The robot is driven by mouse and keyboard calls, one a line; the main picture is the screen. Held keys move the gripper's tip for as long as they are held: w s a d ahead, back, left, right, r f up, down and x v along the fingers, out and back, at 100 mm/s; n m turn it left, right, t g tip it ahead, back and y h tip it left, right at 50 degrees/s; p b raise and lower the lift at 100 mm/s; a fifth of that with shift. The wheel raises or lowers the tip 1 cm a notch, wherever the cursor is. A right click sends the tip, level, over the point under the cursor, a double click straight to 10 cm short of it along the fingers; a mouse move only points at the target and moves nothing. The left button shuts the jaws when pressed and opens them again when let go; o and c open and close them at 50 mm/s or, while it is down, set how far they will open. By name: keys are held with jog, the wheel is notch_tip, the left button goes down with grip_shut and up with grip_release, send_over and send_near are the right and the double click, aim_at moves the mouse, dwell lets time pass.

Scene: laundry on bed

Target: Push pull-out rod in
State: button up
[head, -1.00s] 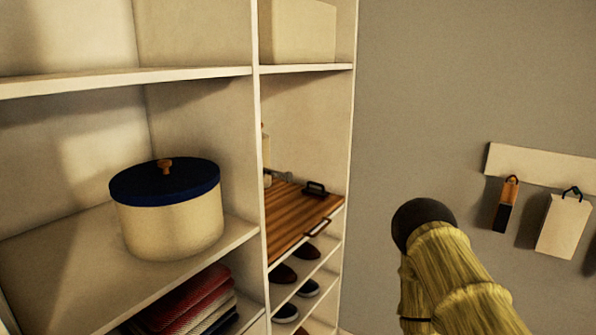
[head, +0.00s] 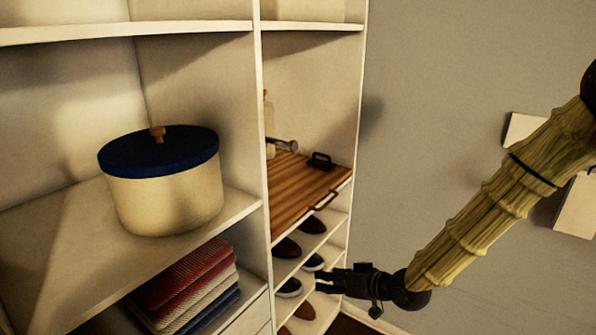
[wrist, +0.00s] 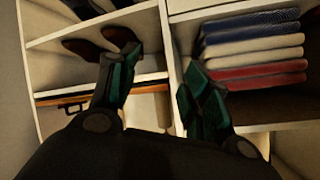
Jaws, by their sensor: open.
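A short metal rod-like piece with a rounded end (head: 285,145) shows in the head view at the back of the right shelf bay, above a wooden board. It is small, and I cannot tell for sure that it is the pull-out rod. My gripper (head: 326,281) is below and in front of it, by the lower shoe shelves at the right side of the unit. In the wrist view my gripper (wrist: 155,85) has its two dark green fingers spread wide with nothing between them. No rod can be made out in the wrist view.
A blue-lidded pot (head: 160,185) and folded textiles (head: 190,285) are in the left bay. A grey wall (head: 450,90) stands right of the unit.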

jog(key=w+r+n+t+y, duration=0.1)
jog(key=w+r+n+y, duration=0.15)
jog(key=r, duration=0.65)
jog(key=w+r+n+t+y, duration=0.1)
jog(key=w+r, duration=0.3)
jog(key=r, duration=0.4)
jog(key=n+y+b, duration=0.1)
jog(key=n+y, duration=0.2)
send_near(295, 146)
jog(key=shift+h, duration=0.25)
jog(key=p+x, duration=0.2)
jog(key=x, duration=0.7)
jog(key=shift+a+r, duration=0.1)
jog(key=shift+r, duration=0.1)
grip_shut()
